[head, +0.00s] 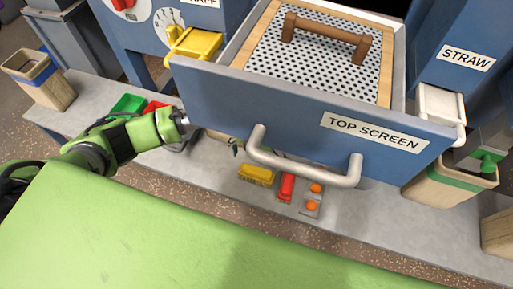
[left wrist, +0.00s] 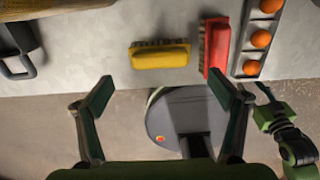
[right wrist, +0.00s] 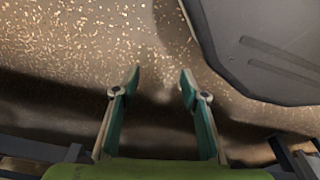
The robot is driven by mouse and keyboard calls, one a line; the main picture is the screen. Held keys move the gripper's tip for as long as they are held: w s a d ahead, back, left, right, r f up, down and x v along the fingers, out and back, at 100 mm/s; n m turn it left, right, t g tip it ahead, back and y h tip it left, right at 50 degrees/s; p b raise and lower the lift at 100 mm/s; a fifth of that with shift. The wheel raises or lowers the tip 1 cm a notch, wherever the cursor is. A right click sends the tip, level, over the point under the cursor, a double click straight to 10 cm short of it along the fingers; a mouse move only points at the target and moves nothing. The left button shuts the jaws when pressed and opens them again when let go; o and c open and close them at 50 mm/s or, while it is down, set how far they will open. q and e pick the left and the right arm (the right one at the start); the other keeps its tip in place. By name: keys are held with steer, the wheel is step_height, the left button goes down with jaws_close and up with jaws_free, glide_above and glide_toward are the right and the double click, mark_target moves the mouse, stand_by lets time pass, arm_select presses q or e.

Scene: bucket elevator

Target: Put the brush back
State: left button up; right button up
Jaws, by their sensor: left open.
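A yellow brush (head: 257,174) and a red brush (head: 287,187) lie on the grey bench below the pulled-out top screen drawer (head: 270,115). The left wrist view shows the yellow brush (left wrist: 160,56) ahead of my left gripper (left wrist: 163,92), with the red brush (left wrist: 216,46) to its right, dark bristles showing on both. My left gripper is open and empty, apart from both brushes. In the head view its fingers are mostly hidden by the drawer. My right gripper (right wrist: 159,78) is open and empty above the speckled floor; the head view does not show it.
A rack of orange balls (head: 313,200) lies beside the red brush. The drawer, with its large handle (head: 305,172), overhangs the bench (head: 365,212). Green (head: 128,104) and red (head: 155,107) items lie near my left arm. A wooden bin (head: 440,190) stands at right.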

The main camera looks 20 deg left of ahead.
mark_target(256, 169)
arm_select(q)
steer(key=shift+r, duration=2.1)
arm_select(e)
steer(key=shift+s+d+f, duration=0.1)
steer(key=shift+s+f, duration=0.85)
steer(key=shift+f, duration=0.15)
